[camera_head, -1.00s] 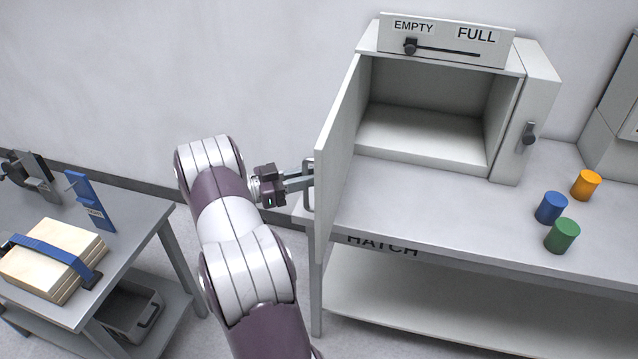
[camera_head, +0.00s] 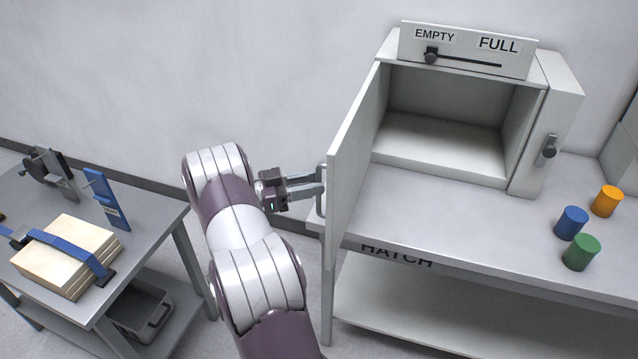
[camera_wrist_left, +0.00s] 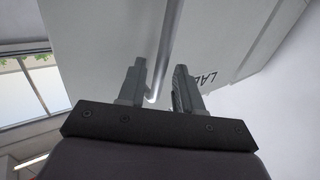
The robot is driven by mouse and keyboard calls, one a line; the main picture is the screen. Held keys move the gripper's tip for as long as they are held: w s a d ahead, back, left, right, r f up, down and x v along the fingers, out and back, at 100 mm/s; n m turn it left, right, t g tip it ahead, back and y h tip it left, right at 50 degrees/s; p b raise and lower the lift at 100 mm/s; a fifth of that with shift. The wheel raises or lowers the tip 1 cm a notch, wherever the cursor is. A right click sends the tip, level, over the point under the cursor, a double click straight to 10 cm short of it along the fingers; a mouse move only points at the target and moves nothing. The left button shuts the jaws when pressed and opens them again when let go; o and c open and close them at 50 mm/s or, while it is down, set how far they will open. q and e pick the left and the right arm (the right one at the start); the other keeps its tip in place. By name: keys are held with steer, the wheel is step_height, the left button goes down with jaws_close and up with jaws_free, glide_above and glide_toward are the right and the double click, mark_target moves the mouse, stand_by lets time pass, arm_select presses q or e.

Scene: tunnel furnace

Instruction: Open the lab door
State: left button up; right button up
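The lab door (camera_head: 352,165) is a pale panel hinged at the left side of a white box (camera_head: 440,150). It stands swung wide open toward the front, and the box's inside looks empty. The door's bar handle (camera_head: 321,192) is on its outer left face. My left gripper (camera_head: 316,183) is at the handle. In the left wrist view its fingers are spread apart, with the handle bar (camera_wrist_left: 168,40) between or just beyond them; I see gaps beside the bar. My right gripper is not in view.
Blue (camera_head: 571,223), orange (camera_head: 607,201) and green (camera_head: 581,252) cylinders stand on the bench (camera_head: 470,225) at right. A side table (camera_head: 150,222) at left carries strapped boards (camera_head: 68,257) and a blue stand (camera_head: 105,197). Floor shows between the table and bench.

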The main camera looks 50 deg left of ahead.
arm_select(q)
steer(key=b+v, duration=0.2)
steer(key=v, duration=0.8)
steer(key=shift+s, duration=0.1)
